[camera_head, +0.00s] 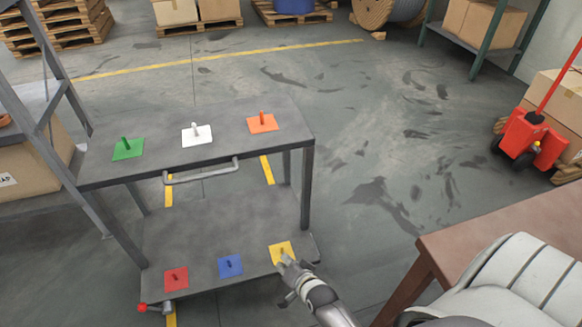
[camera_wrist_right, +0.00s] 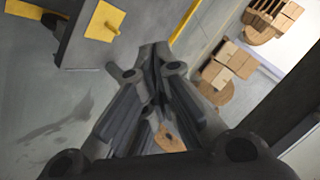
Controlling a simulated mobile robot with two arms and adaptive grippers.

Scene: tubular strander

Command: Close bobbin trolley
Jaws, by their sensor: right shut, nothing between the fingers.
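The bobbin trolley (camera_head: 218,167) is a dark grey frame with two shelves, left of centre in the head view. A grey bar handle (camera_head: 202,172) runs along the near edge of its top shelf. A red-ended lever (camera_head: 152,307) shows at the lower shelf's near left corner. My right gripper (camera_head: 287,264) is beside the yellow plate (camera_head: 281,251) at the lower shelf's right end; contact cannot be told. In the right wrist view my right gripper (camera_wrist_right: 153,50) is shut and empty, with the yellow plate (camera_wrist_right: 98,23) beyond it. My left gripper is out of view.
The top shelf bears green (camera_head: 128,149), white (camera_head: 197,135) and orange (camera_head: 263,123) pegged plates. The lower shelf also bears red (camera_head: 176,278) and blue (camera_head: 230,265) ones. A brown table (camera_head: 500,235) stands at the right. Open floor (camera_head: 390,150) lies between trolley and red pallet jack (camera_head: 530,140).

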